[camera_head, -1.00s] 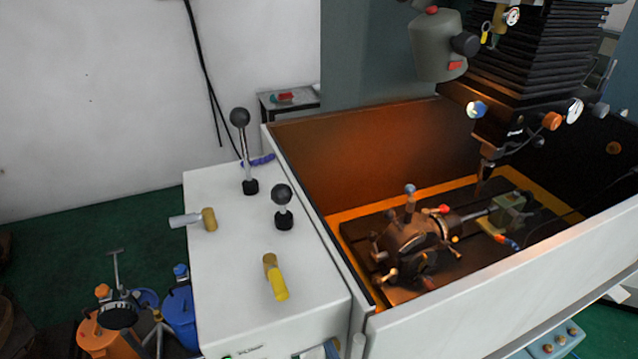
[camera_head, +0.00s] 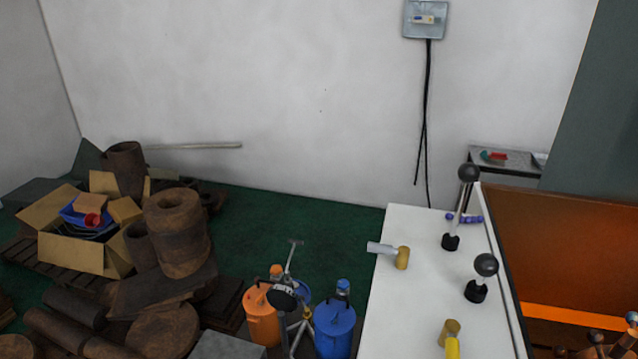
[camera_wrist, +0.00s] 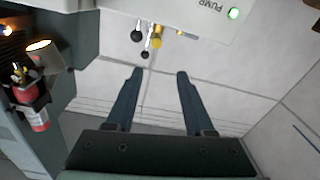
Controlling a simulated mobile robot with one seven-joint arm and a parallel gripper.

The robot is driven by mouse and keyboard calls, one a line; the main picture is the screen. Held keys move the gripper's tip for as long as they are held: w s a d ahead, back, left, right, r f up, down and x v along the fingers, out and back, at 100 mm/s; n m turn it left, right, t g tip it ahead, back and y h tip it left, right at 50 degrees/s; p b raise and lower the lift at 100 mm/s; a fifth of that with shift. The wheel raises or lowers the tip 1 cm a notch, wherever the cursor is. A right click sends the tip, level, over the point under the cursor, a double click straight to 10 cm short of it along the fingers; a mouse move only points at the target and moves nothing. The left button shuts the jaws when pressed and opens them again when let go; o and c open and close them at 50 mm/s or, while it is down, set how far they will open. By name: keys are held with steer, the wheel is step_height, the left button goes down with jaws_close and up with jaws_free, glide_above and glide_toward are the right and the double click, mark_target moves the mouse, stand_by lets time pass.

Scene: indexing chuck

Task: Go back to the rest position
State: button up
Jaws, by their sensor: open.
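My gripper (camera_wrist: 160,75) shows in the wrist view, with its two dark fingers spread apart and nothing between them. Beyond the fingertips are a pale tiled surface and the edge of a white cabinet marked PUMP (camera_wrist: 212,15) with a lit green lamp. The gripper is not in the head view. The indexing chuck is mostly outside the head view; only a small part of it (camera_head: 598,340) may show at the lower right corner.
Rusty metal stock (camera_head: 178,235) and an open cardboard box (camera_head: 75,255) crowd the left. Green floor (camera_head: 270,215) is clear near the wall.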

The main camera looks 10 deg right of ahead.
steer(key=w+a+r+t+y+b, duration=0.1)
steer(key=w+a+r+t, duration=0.2)
steer(key=w+r, duration=0.45)
steer(key=w+a+r+t+y+b, duration=0.1)
steer(key=w+a+r+t, duration=0.3)
steer(key=r, duration=0.6)
steer(key=a+r+n+t+y, duration=0.1)
steer(key=a+r, duration=0.3)
steer(key=r, duration=0.6)
steer(key=s+a+r+n+t+y, duration=0.1)
steer(key=a+r+y, duration=0.3)
steer(key=r, duration=0.6)
steer(key=shift+s+a+t+b, duration=0.2)
steer(key=shift+t+b, duration=0.2)
steer(key=shift+t, duration=0.2)
steer(key=shift+d, duration=0.1)
